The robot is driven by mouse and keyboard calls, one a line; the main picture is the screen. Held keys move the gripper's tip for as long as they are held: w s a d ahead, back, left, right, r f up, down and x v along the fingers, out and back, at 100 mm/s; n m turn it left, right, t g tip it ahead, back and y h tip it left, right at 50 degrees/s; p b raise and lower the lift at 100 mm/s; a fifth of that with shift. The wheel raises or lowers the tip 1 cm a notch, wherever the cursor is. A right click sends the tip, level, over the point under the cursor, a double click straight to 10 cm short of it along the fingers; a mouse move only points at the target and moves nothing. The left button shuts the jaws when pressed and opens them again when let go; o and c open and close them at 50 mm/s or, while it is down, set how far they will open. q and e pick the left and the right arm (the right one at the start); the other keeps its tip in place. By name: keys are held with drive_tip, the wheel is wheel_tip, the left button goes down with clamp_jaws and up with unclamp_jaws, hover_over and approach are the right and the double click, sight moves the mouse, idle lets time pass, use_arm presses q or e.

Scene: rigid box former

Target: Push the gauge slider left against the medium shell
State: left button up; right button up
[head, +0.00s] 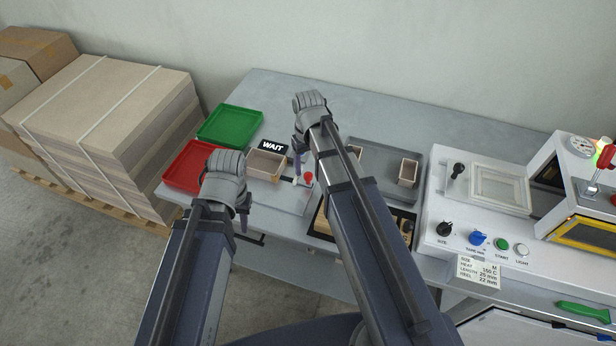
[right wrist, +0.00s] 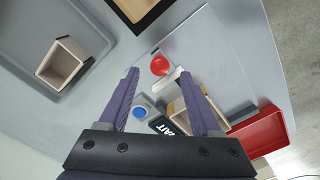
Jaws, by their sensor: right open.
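The medium shell, a tan open box (head: 266,166), sits on the gauge plate in front of the WAIT sign; in the right wrist view the shell (right wrist: 178,107) is partly behind a finger. The gauge slider (head: 296,180) is a pale upright piece with a red knob (head: 309,177) to its right. The knob (right wrist: 160,65) shows between my right fingertips in the right wrist view. My right gripper (right wrist: 159,74) is open and empty above the slider. I cannot tell whether slider and shell touch.
A red tray (head: 182,181) and a green tray (head: 230,124) lie left of the gauge. A grey tray (head: 385,152) with small shells (head: 408,172) is to the right, beside a white machine (head: 470,220). A blue button (right wrist: 139,112) is near the WAIT sign (head: 273,146).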

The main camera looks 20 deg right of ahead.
sight(308, 174)
drive_tip(key=shift+f+b, duration=1.05)
drive_tip(key=shift+f, duration=0.5)
use_arm(q)
wheel_tip(308, 174, down, 3)
drive_tip(key=shift+f, duration=0.1)
use_arm(e)
drive_tip(key=shift+c, duration=0.2)
clamp_jaws()
